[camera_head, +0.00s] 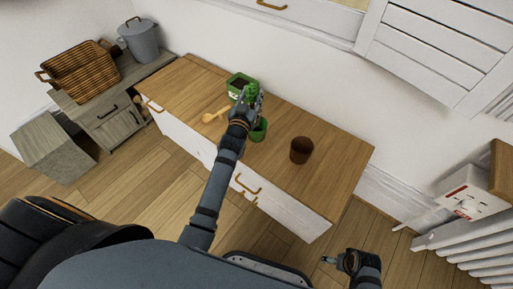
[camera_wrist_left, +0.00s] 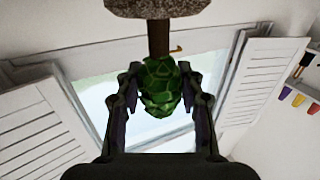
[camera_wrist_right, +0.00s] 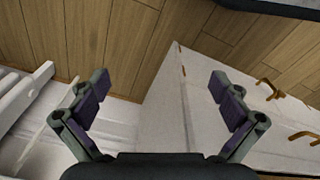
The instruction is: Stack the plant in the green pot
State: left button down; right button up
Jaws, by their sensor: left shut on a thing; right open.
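My left gripper (camera_head: 249,92) is shut on the green leafy plant (camera_wrist_left: 160,88), which sits between its two fingers. The plant's brown stem and a speckled soil clump (camera_wrist_left: 155,8) show beyond the fingers in the left wrist view. In the head view the plant is mostly covered by the gripper, above the wooden cabinet top. A round green pot (camera_head: 259,130) stands on the cabinet, partly hidden behind my left forearm. A green box planter with dark soil (camera_head: 238,80) stands behind the gripper. My right gripper (camera_wrist_right: 160,98) is open and empty, low beside the cabinet's front.
A brown pot (camera_head: 301,151) stands right of the green pot on the cabinet top (camera_head: 335,170). A wooden scoop-like tool (camera_head: 213,116) lies left of my left gripper. A wicker basket (camera_head: 80,72) and a grey lidded pot (camera_head: 141,41) stand on the left unit. The cabinet's right end is clear.

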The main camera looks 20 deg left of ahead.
jog(key=shift+a+r+b, duration=1.1)
jog(key=shift+r+b, duration=1.5)
jog(key=shift+b, duration=0.65)
pick_arm(q)
jog(key=w+f+b, duration=0.4)
jog(key=w+f, duration=0.1)
jog(key=f, duration=0.8)
pick_arm(e)
jog(key=f+t, duration=0.1)
jog(key=w+a+f+t+y, duration=0.1)
jog(key=f, duration=0.1)
jog(key=w+a+f+t, duration=0.1)
jog(key=shift+f, duration=0.4)
pick_arm(q)
jog(key=shift+f, duration=0.15)
pick_arm(e)
jog(key=shift+y, duration=0.3)
pick_arm(q)
jog(key=shift+f+b, duration=0.3)
jog(key=shift+b, duration=0.15)
jog(key=c, duration=0.8)
grip_release()
pick_arm(e)
jog(key=shift+w+a+f+t, duration=0.1)
jog(key=shift+f+t, duration=0.2)
